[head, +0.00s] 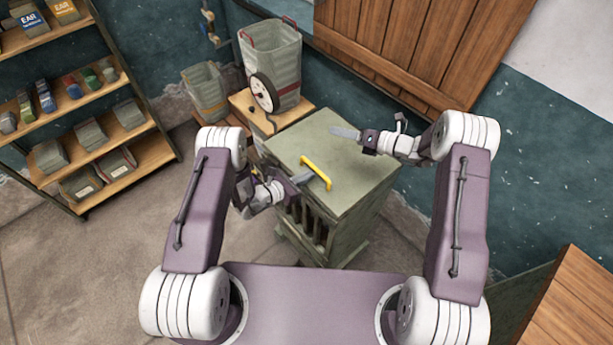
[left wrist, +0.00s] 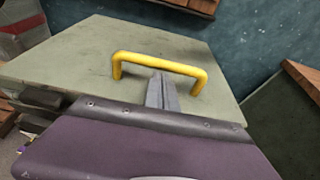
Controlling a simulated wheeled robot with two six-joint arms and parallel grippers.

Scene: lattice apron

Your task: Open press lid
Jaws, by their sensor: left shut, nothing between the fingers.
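The press (head: 335,240) is a grey-green cabinet-like box with a slotted front. Its flat lid (head: 345,170) lies closed on top. A yellow bar handle (head: 317,172) stands near the lid's front left edge; it also shows in the left wrist view (left wrist: 160,62). My left gripper (head: 312,176) is shut and empty, its fingertips (left wrist: 162,78) just in front of and under the handle's bar. Whether they touch it I cannot tell. My right gripper (head: 335,132) looks shut and empty over the lid's back edge, apart from the handle.
A wooden stand (head: 275,115) behind the press holds a grey bin (head: 275,55) with a wheel (head: 264,92). A shelf unit (head: 95,110) stands at the left. A wooden surface (head: 575,305) is at the lower right. The floor at left is clear.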

